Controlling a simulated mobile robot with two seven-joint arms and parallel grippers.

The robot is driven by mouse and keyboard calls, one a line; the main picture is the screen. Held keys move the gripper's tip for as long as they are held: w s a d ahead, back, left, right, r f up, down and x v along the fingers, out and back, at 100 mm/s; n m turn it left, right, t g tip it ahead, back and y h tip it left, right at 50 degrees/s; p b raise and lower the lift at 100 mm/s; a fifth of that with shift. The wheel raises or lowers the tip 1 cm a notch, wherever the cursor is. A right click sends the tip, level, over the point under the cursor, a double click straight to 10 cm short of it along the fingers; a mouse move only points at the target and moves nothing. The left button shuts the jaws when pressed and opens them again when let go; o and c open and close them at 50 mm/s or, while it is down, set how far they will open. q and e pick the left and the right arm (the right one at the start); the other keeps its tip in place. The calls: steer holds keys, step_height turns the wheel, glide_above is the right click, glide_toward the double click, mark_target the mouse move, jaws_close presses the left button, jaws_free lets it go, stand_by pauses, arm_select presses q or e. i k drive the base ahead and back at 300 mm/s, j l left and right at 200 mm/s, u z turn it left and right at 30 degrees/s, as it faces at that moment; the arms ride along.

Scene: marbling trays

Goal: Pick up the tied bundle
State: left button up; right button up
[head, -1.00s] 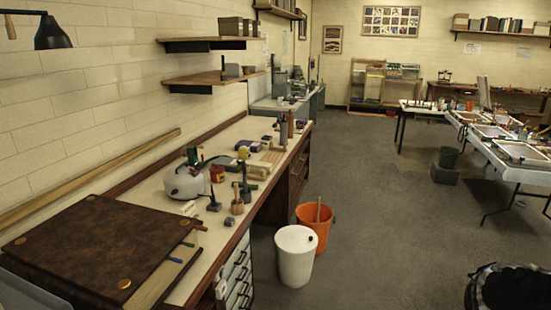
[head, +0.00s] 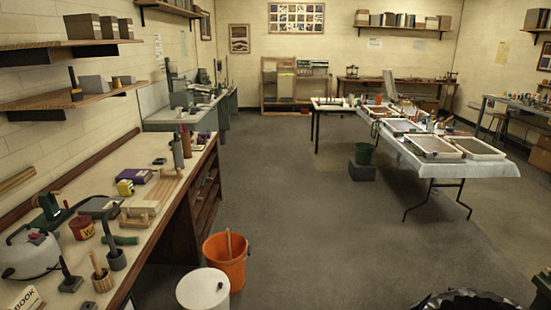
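I cannot make out a tied bundle for certain in the head view. A group of pale wooden pieces (head: 148,207) lies on the long bench (head: 75,190) at the left, but I see no tie on it. Neither of my grippers is in view.
The bench also holds a white kettle (head: 32,254) and a red pot (head: 82,228). An orange bucket (head: 226,262) and a white bin (head: 203,290) stand beside it. A table with shallow trays (head: 433,146) stands at the right. Grey floor (head: 300,200) between is clear.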

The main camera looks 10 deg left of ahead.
mark_target(133, 208)
steer(key=i+u, duration=0.2)
steer(key=i, duration=0.3)
steer(key=i+l+u, duration=0.25)
steer(key=i, duration=0.2)
steer(key=i+l+u, duration=0.2)
steer(key=i, duration=0.25)
steer(key=i+l+u, duration=0.15)
steer(key=u, duration=0.3)
steer(key=i+l+u, duration=0.2)
steer(key=u, duration=0.25)
steer(key=i+l+u, duration=0.2)
steer(key=u, duration=0.25)
steer(key=l, duration=0.1)
